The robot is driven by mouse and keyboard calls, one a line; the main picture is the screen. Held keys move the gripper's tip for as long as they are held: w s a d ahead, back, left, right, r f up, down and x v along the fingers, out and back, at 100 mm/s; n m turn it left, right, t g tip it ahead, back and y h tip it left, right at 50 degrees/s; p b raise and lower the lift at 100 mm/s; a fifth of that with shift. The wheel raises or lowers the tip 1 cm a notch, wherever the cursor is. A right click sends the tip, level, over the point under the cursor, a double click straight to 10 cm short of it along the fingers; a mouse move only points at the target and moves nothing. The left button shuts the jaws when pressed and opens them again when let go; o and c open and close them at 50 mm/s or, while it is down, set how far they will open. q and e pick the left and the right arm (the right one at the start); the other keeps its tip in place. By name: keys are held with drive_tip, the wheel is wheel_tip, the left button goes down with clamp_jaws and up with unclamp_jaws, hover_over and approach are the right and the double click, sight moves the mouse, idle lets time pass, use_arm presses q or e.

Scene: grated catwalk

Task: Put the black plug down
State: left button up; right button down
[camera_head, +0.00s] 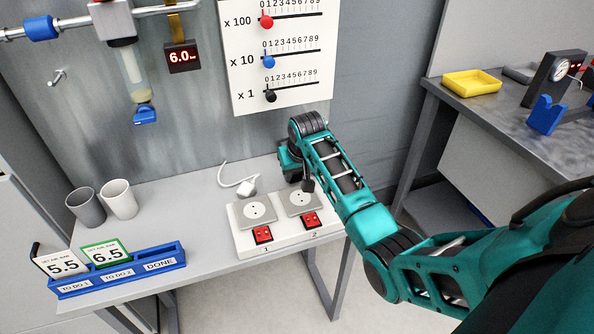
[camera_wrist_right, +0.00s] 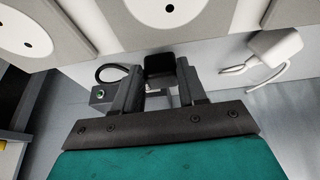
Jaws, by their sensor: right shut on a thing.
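My right gripper (camera_wrist_right: 159,78) is shut on the black plug (camera_wrist_right: 159,64), which sits between the two fingertips in the right wrist view. In the head view the right gripper (camera_head: 302,178) is at the back edge of the white socket strip (camera_head: 285,236), by socket 2 (camera_head: 300,202). The arm and wrist hide most of the plug there. A black cord (camera_wrist_right: 108,71) loops beside the fingers in the wrist view. Whether the plug touches the table or strip cannot be told. My left gripper is not in view.
A white plug (camera_head: 246,188) with its cord lies on the table (camera_head: 185,215) behind socket 1 (camera_head: 255,210). Two red switches sit on the strip. Cups (camera_head: 118,199) and a blue card rack (camera_head: 120,272) stand left. A small dark box (camera_wrist_right: 101,96) with a green light is near the fingers.

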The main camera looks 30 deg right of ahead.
drive_tip(key=shift+f, duration=0.3)
drive_tip(key=c, duration=0.6)
unclamp_jaws()
drive_tip(key=shift+s+r, duration=0.1)
drive_tip(key=shift+r, duration=0.55)
drive_tip(key=v, duration=1.1)
drive_tip(key=shift+r, duration=0.15)
